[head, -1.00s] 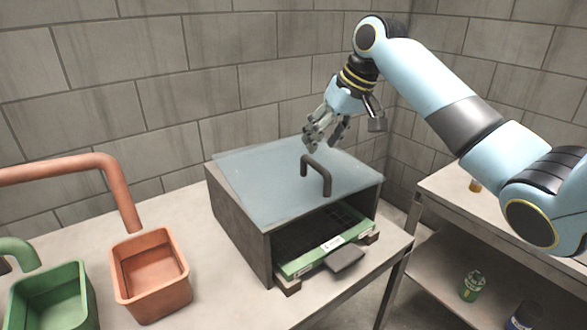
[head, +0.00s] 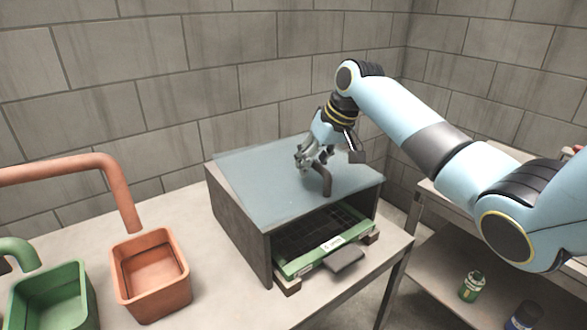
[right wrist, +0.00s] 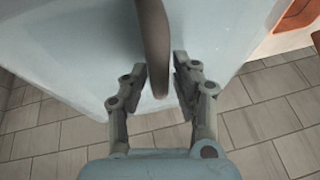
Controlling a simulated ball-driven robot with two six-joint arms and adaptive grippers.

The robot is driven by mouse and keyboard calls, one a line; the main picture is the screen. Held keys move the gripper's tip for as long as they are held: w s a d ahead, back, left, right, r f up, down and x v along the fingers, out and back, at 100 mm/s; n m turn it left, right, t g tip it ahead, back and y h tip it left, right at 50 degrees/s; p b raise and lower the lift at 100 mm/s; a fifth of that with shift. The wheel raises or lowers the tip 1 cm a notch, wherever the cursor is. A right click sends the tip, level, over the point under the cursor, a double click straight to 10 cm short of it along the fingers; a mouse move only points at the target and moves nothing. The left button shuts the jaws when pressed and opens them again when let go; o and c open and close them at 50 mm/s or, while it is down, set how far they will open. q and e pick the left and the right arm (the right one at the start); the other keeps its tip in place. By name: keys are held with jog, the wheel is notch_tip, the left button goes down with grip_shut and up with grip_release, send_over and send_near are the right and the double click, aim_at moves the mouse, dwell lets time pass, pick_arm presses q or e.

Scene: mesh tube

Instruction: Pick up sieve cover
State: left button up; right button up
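The sieve cover (head: 250,182) is a flat, pale blue-grey panel on top of a dark box. Its dark arched handle (head: 327,183) stands up near the front edge. My right gripper (head: 305,165) is at the handle and partly hides it. In the right wrist view my right gripper (right wrist: 160,82) is open, with one finger on each side of the handle (right wrist: 154,50) and gaps visible beside it. The cover (right wrist: 75,50) fills the upper part of that view. My left gripper is not in view.
The box (head: 238,227) holds a green-framed mesh tray (head: 300,262) with a dark front handle. An orange bin (head: 150,275) and a green bin (head: 55,297) stand at left under pipes. A shelf at right holds a green can (head: 472,287).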

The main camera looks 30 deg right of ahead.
grip_shut()
jog(key=shift+r, duration=0.15)
